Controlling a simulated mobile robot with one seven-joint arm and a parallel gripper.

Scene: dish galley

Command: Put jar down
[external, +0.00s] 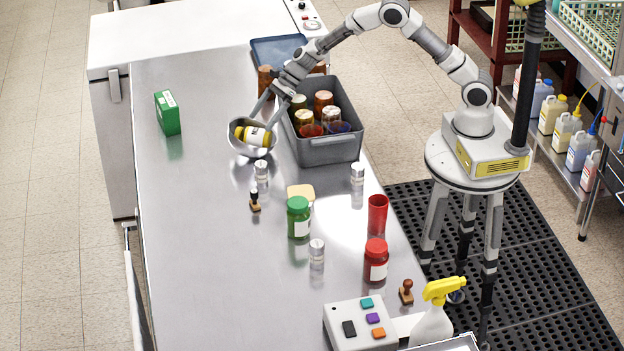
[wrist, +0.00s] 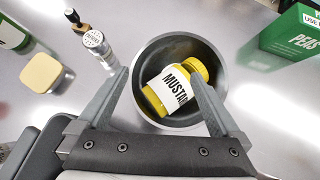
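A yellow mustard jar (external: 256,136) with a white label lies on its side in a round metal bowl (external: 240,150) on the steel counter. In the wrist view the jar (wrist: 182,84) lies in the grey bowl (wrist: 155,50), between my spread fingers. My gripper (external: 262,120) is above the bowl and open; in the wrist view its fingertips (wrist: 160,82) stand wide apart, with a visible gap beside the jar. A green jar (external: 298,222) and a red jar (external: 376,262) stand upright nearer the counter's front.
A grey bin (external: 335,152) with several jars and glasses is right of the bowl. A green peas box (external: 166,113) stands left. Shakers (external: 261,174), a stamp (external: 255,203), a sponge (external: 300,192) and a red cup (external: 377,212) stand nearer. The counter's left front (external: 200,270) is clear.

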